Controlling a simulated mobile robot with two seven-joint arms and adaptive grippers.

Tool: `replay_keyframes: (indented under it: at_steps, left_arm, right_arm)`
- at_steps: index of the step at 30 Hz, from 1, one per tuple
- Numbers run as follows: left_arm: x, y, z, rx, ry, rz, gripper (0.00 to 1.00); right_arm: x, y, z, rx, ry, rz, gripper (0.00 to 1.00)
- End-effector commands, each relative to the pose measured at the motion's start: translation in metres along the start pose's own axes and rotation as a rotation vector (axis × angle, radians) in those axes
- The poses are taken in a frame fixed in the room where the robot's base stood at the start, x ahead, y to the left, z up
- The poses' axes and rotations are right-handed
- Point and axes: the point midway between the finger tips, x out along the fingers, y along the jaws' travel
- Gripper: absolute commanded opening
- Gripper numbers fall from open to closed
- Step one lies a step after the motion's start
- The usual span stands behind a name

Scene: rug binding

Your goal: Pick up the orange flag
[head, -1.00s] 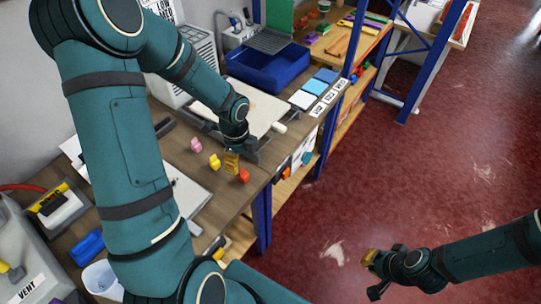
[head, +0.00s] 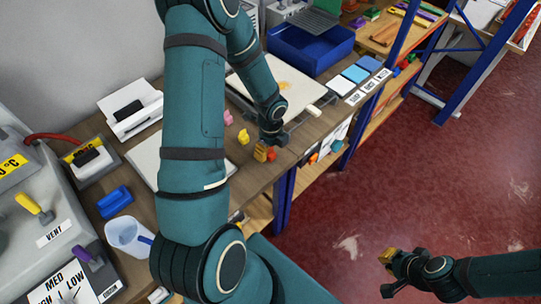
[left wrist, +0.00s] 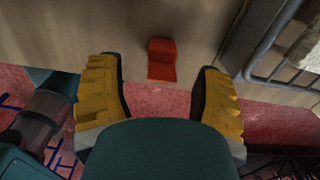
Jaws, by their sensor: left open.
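The orange flag (head: 272,155) is a small piece near the front edge of the wooden workbench. In the left wrist view the orange flag (left wrist: 162,58) looks red-orange and lies in line with the gap between my fingers, just beyond the tips. My left gripper (head: 262,151), with yellow fingers, is right beside the flag in the head view. In the left wrist view my left gripper (left wrist: 160,92) is open with nothing between its fingers. My right gripper (head: 388,258) is out over the red floor, away from the bench; its opening is not clear.
A yellow piece (head: 243,136) and a pink piece (head: 228,117) stand on the bench behind the flag. A blue tray (head: 310,55) and coloured squares (head: 355,74) lie farther back.

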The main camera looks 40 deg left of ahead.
Motion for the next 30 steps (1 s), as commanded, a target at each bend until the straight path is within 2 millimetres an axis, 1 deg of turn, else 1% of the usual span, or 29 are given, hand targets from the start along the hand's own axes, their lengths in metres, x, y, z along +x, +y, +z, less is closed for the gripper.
replay_keyframes:
  at_steps: [1,3,6,9,15,16,17,18,20,21,22,30]
  left_arm:
    - [0.010,0.000,0.001,0.001,0.001,0.003,0.67]
    - [0.020,0.000,0.002,0.002,0.000,0.003,0.67]
    - [0.031,-0.001,0.002,0.003,0.000,0.002,0.67]
    - [0.035,-0.001,0.003,0.001,0.000,0.000,0.67]
    - [0.035,-0.001,0.003,0.000,0.000,-0.001,0.67]
    - [0.035,-0.001,0.003,0.000,0.000,-0.001,0.68]
    - [0.035,-0.001,0.003,0.000,0.000,-0.001,0.58]
    - [0.035,-0.001,0.003,0.000,0.000,-0.001,0.44]
    - [0.035,-0.001,0.003,0.000,0.000,0.000,0.23]
    - [0.035,-0.001,0.003,0.000,0.000,0.000,0.09]
    - [0.035,-0.001,0.003,0.000,0.000,-0.001,0.00]
    - [0.035,-0.001,0.002,0.001,0.000,0.000,0.00]
  right_arm:
    - [0.001,0.000,0.000,0.000,0.000,0.000,0.00]
    - [0.002,0.001,0.000,0.000,0.000,0.000,0.00]
    - [0.004,0.001,0.001,0.000,0.000,0.001,0.00]
    - [0.004,0.001,0.001,0.000,0.000,0.001,0.00]
    - [0.004,0.001,0.001,0.000,0.000,0.001,0.00]
    - [0.004,0.001,0.001,0.000,0.000,0.001,0.00]
    - [0.004,0.001,0.001,0.000,0.000,0.001,0.00]
    - [0.004,0.001,0.001,0.000,0.000,0.001,0.00]
    - [0.004,0.001,0.001,0.000,0.000,0.001,0.00]
    - [0.004,0.001,0.001,0.000,0.000,0.001,0.00]
    - [0.004,0.001,0.001,0.000,0.000,0.001,0.00]
    - [0.004,0.001,0.001,0.000,0.000,0.001,0.00]
